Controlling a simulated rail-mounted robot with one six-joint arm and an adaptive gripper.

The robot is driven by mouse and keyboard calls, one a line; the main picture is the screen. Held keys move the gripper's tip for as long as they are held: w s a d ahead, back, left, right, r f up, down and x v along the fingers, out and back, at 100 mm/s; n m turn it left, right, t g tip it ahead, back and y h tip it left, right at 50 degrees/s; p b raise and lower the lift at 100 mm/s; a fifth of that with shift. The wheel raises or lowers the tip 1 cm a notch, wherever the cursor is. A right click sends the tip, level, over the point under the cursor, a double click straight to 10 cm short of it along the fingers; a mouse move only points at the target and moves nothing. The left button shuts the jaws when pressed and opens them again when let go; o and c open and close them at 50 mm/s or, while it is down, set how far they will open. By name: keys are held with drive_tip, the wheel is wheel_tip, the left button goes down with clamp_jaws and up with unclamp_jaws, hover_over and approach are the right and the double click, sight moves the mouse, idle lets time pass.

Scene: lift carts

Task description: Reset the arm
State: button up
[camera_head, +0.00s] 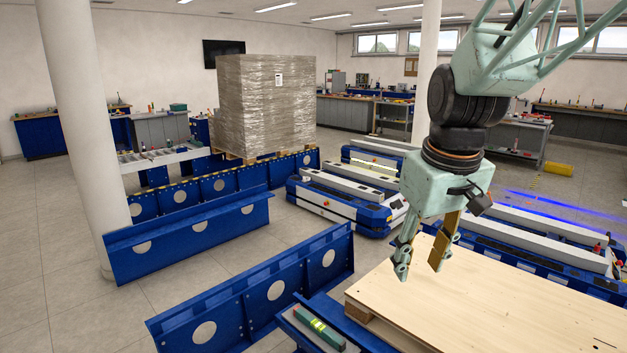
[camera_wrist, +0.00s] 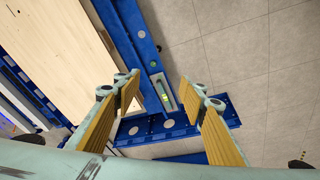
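My gripper (camera_head: 421,262) hangs from my arm, pointing down over the left edge of the light wooden board. In the wrist view my gripper (camera_wrist: 165,98) has its two fingers well apart, with nothing between the pads. The fingertips stand above the board's edge and the blue frame beside it. A green spirit level (camera_head: 319,331) lies on the blue frame at the bottom of the head view. The spirit level also shows in the wrist view (camera_wrist: 163,93), below and between the fingers, apart from them.
The wooden board (camera_head: 490,300) fills the lower right. Blue steel rails (camera_head: 255,290) with round holes stand to the left. White and blue lift carts (camera_head: 345,200) are behind. A wrapped pallet load (camera_head: 265,105) and a column (camera_head: 85,120) stand farther back. Grey floor (camera_head: 50,270) is clear at left.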

drive_tip(key=s+r+m, duration=0.1)
drive_tip(key=s+r, duration=0.1)
drive_tip(key=s, duration=1.2)
drive_tip(key=s+r+m+t, duration=0.1)
drive_tip(key=s+r+m, duration=0.1)
drive_tip(key=s, duration=1.2)
drive_tip(key=shift+s+r, duration=0.25)
drive_tip(key=shift+r, duration=0.3)
